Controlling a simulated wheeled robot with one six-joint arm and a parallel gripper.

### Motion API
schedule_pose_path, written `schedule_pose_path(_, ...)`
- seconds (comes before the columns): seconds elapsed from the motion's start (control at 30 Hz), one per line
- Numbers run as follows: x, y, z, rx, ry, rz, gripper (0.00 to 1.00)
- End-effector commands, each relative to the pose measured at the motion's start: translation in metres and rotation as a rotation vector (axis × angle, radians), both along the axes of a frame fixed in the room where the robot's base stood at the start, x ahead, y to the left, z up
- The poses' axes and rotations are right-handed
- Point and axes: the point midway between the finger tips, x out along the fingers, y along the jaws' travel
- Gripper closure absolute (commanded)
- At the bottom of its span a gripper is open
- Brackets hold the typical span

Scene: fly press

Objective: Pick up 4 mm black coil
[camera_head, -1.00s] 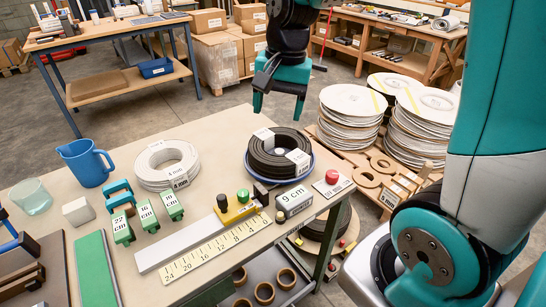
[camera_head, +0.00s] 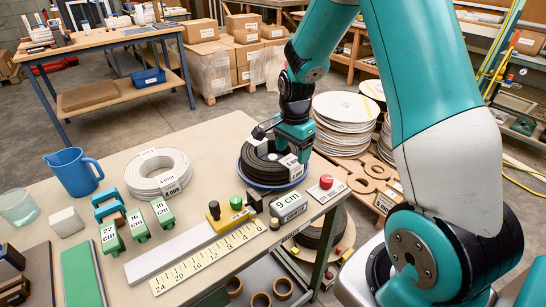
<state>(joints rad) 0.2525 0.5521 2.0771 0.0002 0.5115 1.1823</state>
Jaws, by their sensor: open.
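The black coil (camera_head: 262,168) lies in a shallow blue dish (camera_head: 246,177) at the right back of the bench. It has white labels; their print is too small to read here. My gripper (camera_head: 296,156) is at the coil's right side, pointing down, with its fingers at the coil's ring. Its jaws are open. The fingertips are partly hidden against the coil, so I cannot tell whether they straddle the ring or touch it.
A white coil (camera_head: 158,174) lies to the left, behind green blocks (camera_head: 138,225). Stacked white discs (camera_head: 345,122) are beyond the bench's right edge.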

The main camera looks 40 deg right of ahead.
Motion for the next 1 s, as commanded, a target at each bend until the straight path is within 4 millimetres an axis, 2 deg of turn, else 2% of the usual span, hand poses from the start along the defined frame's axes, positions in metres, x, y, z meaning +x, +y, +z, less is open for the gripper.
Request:
schedule_pose_path(0.3,0.000,0.005,-0.044,0.001,0.004,0.000,0.30)
schedule_pose_path(0.43,0.001,0.005,-0.051,0.001,0.001,0.000,0.30)
schedule_pose_path(0.63,0.001,0.005,-0.051,0.000,0.000,0.000,0.32)
schedule_pose_path(0.9,0.001,0.005,-0.051,0.000,0.001,0.000,0.94)
schedule_pose_path(0.93,0.001,0.005,-0.051,0.000,0.001,0.000,1.00)
schedule_pose_path(1.0,0.002,0.004,-0.050,0.000,-0.002,0.001,1.00)
